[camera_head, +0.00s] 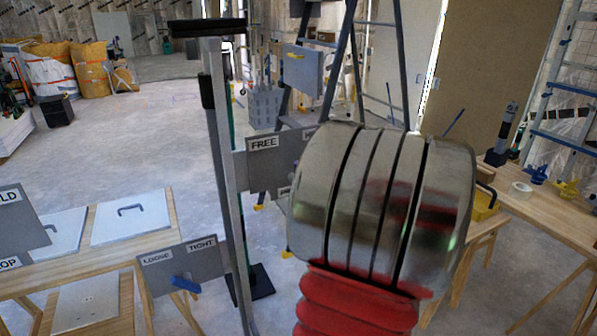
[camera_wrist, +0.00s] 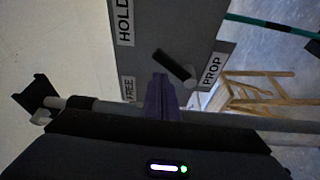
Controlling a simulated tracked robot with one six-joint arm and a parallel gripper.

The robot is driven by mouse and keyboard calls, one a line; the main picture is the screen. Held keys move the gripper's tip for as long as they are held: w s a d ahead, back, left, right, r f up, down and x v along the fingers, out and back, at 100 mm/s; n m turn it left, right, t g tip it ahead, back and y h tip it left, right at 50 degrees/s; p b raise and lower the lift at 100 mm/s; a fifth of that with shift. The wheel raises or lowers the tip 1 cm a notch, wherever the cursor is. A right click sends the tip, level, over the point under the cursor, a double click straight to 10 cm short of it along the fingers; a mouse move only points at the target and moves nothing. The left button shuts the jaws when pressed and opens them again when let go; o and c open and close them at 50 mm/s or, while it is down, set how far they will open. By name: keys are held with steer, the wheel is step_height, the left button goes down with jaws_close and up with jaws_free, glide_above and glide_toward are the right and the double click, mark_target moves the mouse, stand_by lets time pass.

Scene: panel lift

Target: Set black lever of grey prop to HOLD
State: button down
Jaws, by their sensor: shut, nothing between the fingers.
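The grey prop (camera_head: 215,180) is a tall upright pole with a black top pad, left of my arm in the head view. In the wrist view the plate (camera_wrist: 185,22) appears turned, with HOLD, FREE and PROP labels. The black lever (camera_wrist: 172,65) lies slanted on it, one end near the PROP label; which end is the pivot I cannot tell. My gripper (camera_wrist: 161,78) is shut and empty, its purple tips just below the lever in the picture. Contact is unclear.
A LOOSE/TIGHT plate (camera_head: 182,265) with a blue lever (camera_head: 185,284) is lower on the pole's left. Another labelled plate (camera_head: 20,228) is cut off at the left edge. A wooden table (camera_head: 110,222) stands left, a workbench (camera_head: 545,207) right, and a stepladder (camera_head: 340,70) behind.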

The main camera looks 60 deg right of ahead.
steer(key=shift+s+d+f, duration=0.1)
steer(key=shift+s+d, duration=0.15)
steer(key=shift+d, duration=0.1)
steer(key=shift+s+d, duration=0.15)
steer(key=shift+d, duration=0.1)
stand_by(0.3)
steer(key=shift+w+a+r, duration=1)
steer(key=shift+a+r, duration=0.1)
steer(key=shift+a, duration=0.6)
steer(key=s+a+f, duration=0.2)
steer(key=s, duration=0.7)
steer(key=shift+s+a, duration=0.2)
steer(key=shift+a, duration=0.15)
